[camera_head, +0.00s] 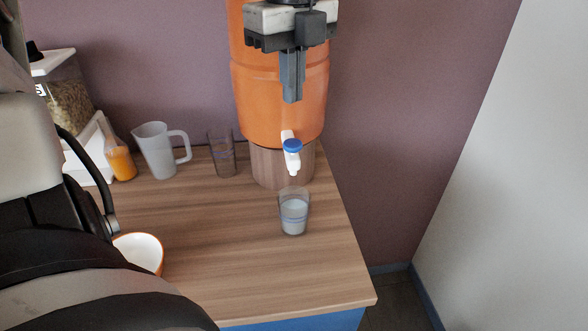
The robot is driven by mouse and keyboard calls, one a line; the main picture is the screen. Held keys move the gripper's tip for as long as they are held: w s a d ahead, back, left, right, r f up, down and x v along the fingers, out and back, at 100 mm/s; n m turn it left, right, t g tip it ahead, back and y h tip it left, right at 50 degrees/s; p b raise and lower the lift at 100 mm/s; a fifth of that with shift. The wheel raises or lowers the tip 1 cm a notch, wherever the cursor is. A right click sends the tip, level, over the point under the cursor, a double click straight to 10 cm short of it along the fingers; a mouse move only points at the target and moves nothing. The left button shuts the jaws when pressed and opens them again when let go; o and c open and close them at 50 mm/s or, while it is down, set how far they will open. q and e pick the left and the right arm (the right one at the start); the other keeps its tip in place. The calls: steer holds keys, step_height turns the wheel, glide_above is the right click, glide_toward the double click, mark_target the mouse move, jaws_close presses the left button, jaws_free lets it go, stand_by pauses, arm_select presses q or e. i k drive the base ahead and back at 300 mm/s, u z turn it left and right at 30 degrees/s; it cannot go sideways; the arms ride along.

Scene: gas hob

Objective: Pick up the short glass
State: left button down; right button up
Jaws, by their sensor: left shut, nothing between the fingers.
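A short clear glass (294,212) with blue bands and something pale in its lower part stands upright on the wooden counter (250,265), in front of the orange dispenser. A second, taller-looking clear glass (222,155) stands farther back on the left. My left gripper (292,100) hangs at the top middle, fingers pointing down, shut and empty. In the picture it is above the short glass, in front of the orange dispenser, and apart from the glass. My right gripper is not in view.
The orange dispenser (285,105) with a blue-and-white tap (291,150) stands on a wooden base (268,165). A frosted jug (157,152), an orange-filled bottle (120,160) and a white bowl (142,250) are on the left. Counter around the short glass is clear.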

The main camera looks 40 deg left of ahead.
mark_target(293, 201)
steer(key=k, duration=1.5)
